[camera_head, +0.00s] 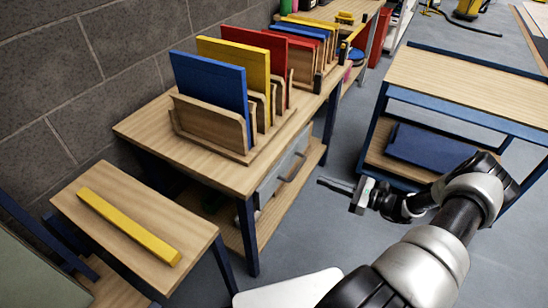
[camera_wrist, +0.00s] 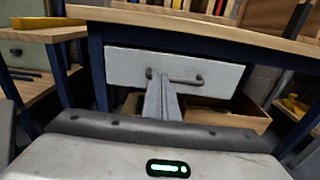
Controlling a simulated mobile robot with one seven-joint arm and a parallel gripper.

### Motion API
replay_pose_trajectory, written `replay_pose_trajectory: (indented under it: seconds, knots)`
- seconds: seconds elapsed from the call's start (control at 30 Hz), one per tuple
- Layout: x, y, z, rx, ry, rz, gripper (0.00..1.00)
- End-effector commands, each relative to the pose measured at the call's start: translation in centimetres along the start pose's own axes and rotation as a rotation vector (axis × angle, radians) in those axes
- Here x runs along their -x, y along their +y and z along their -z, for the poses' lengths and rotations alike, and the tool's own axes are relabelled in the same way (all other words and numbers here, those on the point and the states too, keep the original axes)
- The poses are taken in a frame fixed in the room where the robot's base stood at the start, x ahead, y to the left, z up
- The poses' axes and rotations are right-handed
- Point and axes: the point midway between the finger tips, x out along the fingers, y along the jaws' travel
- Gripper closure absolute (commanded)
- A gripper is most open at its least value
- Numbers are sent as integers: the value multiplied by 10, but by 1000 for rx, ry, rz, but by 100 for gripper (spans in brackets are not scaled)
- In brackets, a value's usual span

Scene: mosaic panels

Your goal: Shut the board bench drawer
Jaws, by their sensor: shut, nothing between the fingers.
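The board bench (camera_head: 225,175) has a wooden top and dark blue legs. Its drawer (camera_head: 278,178) has a pale grey front with a dark bar handle and faces my arm. In the wrist view the drawer front (camera_wrist: 125,66) spans the middle under the bench top, with its handle (camera_wrist: 190,80) right of centre. How far the drawer stands out is hard to tell. My gripper (camera_head: 321,183) is shut and empty, pointing at the drawer front. In the wrist view its fingers (camera_wrist: 158,78) overlap the handle's left end; the head view shows a gap between them.
Blue, yellow and red boards (camera_head: 210,85) stand in wooden racks on the bench. A small table with a yellow bar (camera_head: 128,226) is at the left. A blue-framed cart (camera_head: 470,85) stands at the right. An open wooden box (camera_wrist: 230,119) lies below the drawer.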

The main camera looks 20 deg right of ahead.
Motion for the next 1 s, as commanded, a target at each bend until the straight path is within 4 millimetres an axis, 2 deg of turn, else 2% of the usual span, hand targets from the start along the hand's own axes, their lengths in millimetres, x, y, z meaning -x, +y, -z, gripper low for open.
replay_pose_trajectory:
  seconds: [0.1,0.23,0.37,0.7,0.83,1.0]
  knots:
    - [11,0,2,12,-39,25,100]
    - [1,0,1,14,-44,24,100]
    - [-22,0,1,13,-43,22,100]
    - [-94,-1,-2,12,-41,21,100]
    - [-112,-2,-2,12,-40,22,100]
    - [-125,-3,-4,13,-40,23,100]
